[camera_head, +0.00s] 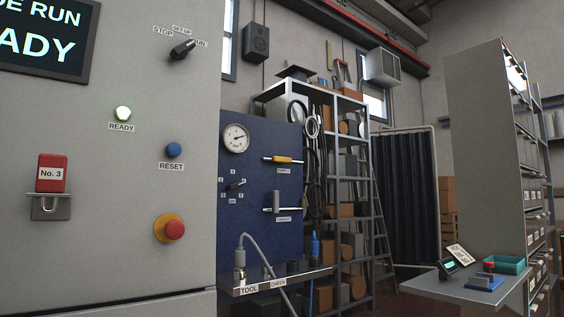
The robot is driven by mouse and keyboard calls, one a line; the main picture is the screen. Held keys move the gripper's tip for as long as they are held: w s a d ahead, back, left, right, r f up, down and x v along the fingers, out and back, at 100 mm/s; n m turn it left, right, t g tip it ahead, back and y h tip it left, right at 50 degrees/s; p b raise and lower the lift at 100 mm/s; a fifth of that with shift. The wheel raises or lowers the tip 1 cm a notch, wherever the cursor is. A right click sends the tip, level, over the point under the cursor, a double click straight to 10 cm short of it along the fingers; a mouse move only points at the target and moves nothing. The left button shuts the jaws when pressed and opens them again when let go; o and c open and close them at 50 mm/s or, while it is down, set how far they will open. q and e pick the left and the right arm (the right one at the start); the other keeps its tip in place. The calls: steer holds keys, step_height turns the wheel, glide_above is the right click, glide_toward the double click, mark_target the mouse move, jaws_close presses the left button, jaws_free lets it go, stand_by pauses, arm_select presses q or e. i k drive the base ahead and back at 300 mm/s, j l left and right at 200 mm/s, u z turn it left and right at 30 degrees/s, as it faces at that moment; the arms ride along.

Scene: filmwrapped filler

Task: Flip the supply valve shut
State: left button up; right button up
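The supply valve (284,159) is on the blue panel (257,135) in the middle of the head view. It has a yellow handle that lies level, in line with its short silver pipe. A small label below it appears to read SUPPLY. A second valve (276,203) with a pale upright handle sits lower on the same panel, with a label too small to read surely. A round pressure gauge (235,138) is at the panel's upper left. A small black selector (236,185) is below the gauge. Neither of my grippers is in view.
A grey cabinet (100,230) with a red stop button (174,230) fills the left. A ledge (255,287) with hoses juts out below the panel. A shelf rack (368,115) stands right of it. A small table (430,288) is at the lower right.

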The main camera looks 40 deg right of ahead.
mark_target(275, 159)
steer(key=l+u, duration=0.1)
steer(key=l, duration=0.6)
steer(key=l+u, duration=0.15)
steer(key=l, duration=0.55)
steer(key=k+l+u, duration=0.1)
steer(key=l, duration=0.55)
steer(key=k+l+u, duration=0.1)
steer(key=l, duration=0.6)
